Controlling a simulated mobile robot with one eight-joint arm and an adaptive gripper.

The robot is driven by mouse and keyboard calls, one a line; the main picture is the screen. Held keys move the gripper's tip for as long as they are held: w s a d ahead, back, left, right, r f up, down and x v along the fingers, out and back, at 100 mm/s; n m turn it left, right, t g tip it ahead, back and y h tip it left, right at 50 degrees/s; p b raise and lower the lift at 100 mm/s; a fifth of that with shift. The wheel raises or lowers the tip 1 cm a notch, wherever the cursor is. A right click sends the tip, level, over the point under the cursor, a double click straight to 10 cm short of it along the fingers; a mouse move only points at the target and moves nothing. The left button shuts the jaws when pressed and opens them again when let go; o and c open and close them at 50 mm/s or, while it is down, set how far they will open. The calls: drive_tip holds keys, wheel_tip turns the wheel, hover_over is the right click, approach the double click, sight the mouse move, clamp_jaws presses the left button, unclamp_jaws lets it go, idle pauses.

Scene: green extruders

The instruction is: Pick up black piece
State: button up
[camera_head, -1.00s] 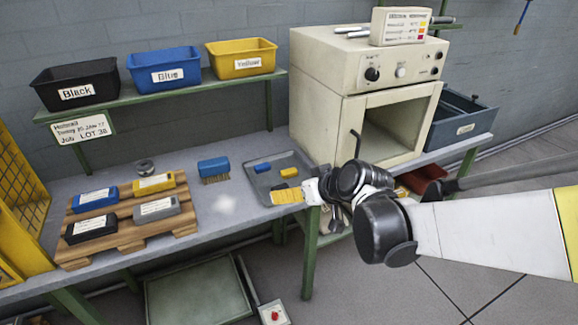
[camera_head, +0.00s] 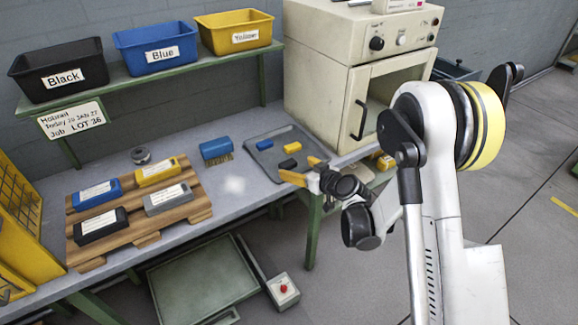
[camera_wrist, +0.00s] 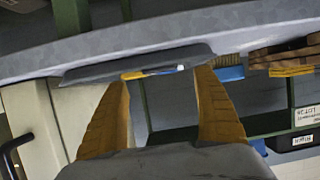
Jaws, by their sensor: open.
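A small black piece (camera_head: 288,164) lies in the grey tray (camera_head: 256,160) on the table, near the tray's front edge. A small blue piece (camera_head: 264,144) and a small yellow piece (camera_head: 291,148) lie farther back in the tray. My gripper (camera_head: 297,168) is open and empty at the tray's front right corner, its yellow fingers close to the black piece. In the wrist view my gripper (camera_wrist: 158,78) has its fingers spread towards the tray (camera_wrist: 140,62), seen nearly edge-on. I cannot make out the black piece there.
A wooden pallet (camera_head: 150,238) with several labelled blocks stands left. A blue brush (camera_head: 215,148) sits by the tray. Black (camera_head: 60,68), blue (camera_head: 156,46) and yellow (camera_head: 236,31) bins stand on the shelf. A cream oven (camera_head: 330,75) is behind right.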

sight(289, 164)
drive_tip(key=b+x, duration=0.1)
drive_tip(key=x, duration=0.5)
drive_tip(key=shift+f+b, duration=0.1)
drive_tip(key=shift+b, duration=0.3)
drive_tip(key=c, duration=1.2)
